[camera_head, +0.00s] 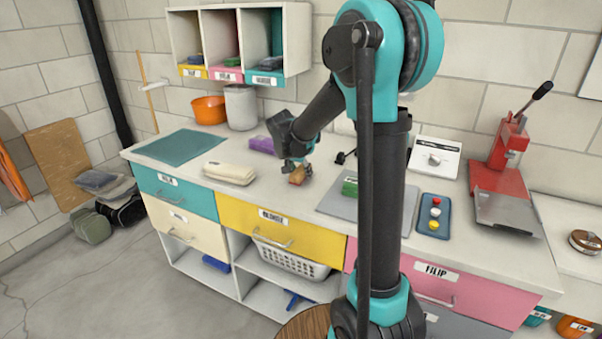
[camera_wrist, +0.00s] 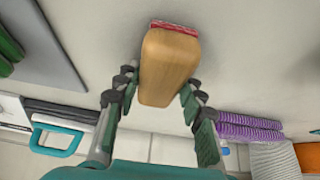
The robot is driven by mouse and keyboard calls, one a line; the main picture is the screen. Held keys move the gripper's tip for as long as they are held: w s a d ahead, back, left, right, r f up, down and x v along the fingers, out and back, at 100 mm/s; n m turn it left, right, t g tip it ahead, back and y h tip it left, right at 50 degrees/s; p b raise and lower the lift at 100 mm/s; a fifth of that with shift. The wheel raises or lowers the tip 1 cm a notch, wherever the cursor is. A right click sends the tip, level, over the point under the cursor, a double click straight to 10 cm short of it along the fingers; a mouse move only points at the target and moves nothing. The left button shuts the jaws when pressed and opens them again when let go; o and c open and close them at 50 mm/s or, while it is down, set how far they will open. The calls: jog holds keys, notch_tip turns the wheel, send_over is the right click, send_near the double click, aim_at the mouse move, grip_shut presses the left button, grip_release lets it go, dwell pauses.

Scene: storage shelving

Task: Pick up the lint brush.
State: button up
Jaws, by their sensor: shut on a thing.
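The lint brush shows in the wrist view as a light wooden block (camera_wrist: 169,66) with a red bristled edge at its far end. In the head view the brush (camera_head: 298,175) is a small brown shape on the white countertop (camera_head: 300,205). My gripper (camera_wrist: 160,95) has one finger on each side of the wooden block and is shut on it. In the head view my gripper (camera_head: 296,163) is low over the counter at the brush. I cannot tell whether the brush touches the counter.
A folded cream cloth (camera_head: 229,173) lies left of the brush, and a purple stack (camera_head: 262,145) is behind it. A grey board (camera_head: 345,204) with a green block (camera_head: 350,187) lies to the right. A blue tray (camera_head: 432,217) and red press (camera_head: 505,160) stand further right.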

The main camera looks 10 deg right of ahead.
aim_at(301, 168)
notch_tip(301, 168, up, 20)
dwell(0.5)
